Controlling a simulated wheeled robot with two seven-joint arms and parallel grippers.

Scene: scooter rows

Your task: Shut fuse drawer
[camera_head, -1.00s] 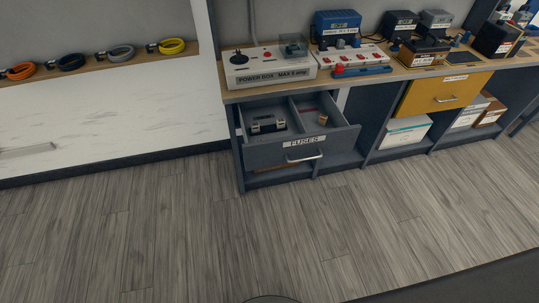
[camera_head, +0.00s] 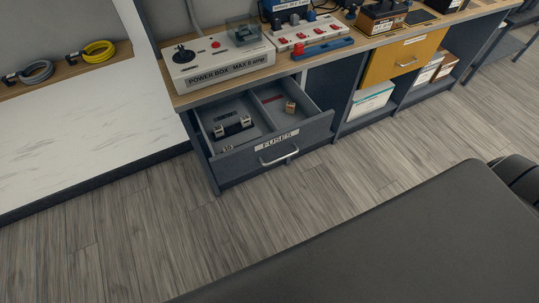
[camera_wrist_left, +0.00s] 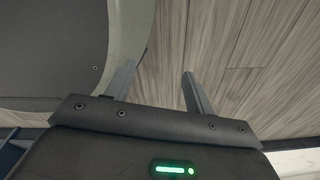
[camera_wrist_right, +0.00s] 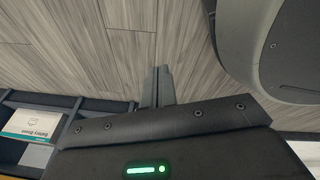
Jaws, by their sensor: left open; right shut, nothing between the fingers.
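The grey fuse drawer (camera_head: 235,160), labelled FUSES, stands pulled out from the bench in the head view. Its silver handle (camera_head: 279,156) is on the front face. A black fuse holder (camera_head: 232,127) lies in its left compartment and a small brown block (camera_head: 290,107) in its right one. My left gripper (camera_wrist_left: 155,75) is open and empty above the floor in the left wrist view. My right gripper (camera_wrist_right: 158,72) is shut and empty above the floor in the right wrist view. Neither gripper shows in the head view, and neither touches the drawer.
A power box (camera_head: 218,62) and a red-switched strip (camera_head: 307,36) stand on the bench above the drawer. The floor (camera_head: 150,235) in front is clear.

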